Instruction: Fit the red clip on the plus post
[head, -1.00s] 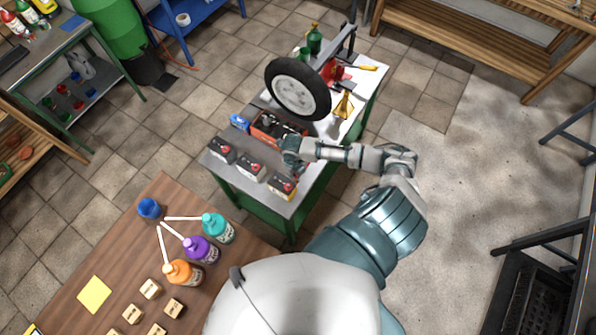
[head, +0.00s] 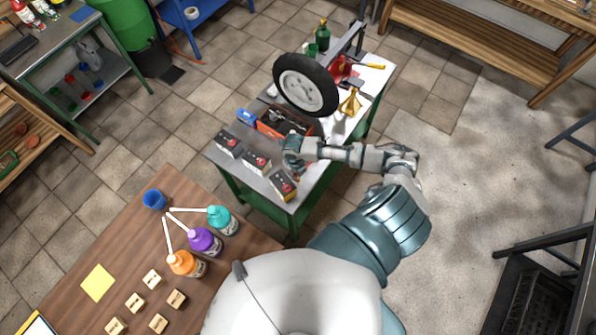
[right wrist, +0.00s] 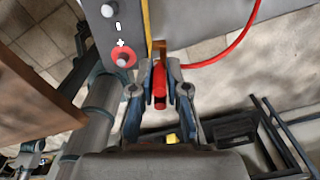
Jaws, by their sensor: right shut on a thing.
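In the right wrist view my right gripper (right wrist: 160,100) is shut on the red clip (right wrist: 160,82), which sits between its two fingers. A red cable (right wrist: 240,40) curves away at the upper right. The plus post (right wrist: 122,60), grey with a red ring, stands on the dark battery top (right wrist: 70,50) beside a plus mark, up and left of the clip. The clip is apart from the post in the picture. In the head view my right gripper (head: 294,150) is over the bench near the front battery (head: 283,186); the clip is too small to tell there. My left gripper is not in view.
The grey bench (head: 230,170) also holds two more batteries (head: 228,143) (head: 256,161), a red toolbox (head: 283,122), a wheel (head: 306,84) and a yellow funnel (head: 350,102). A wooden table (head: 130,230) with bottles and small blocks stands at the near left.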

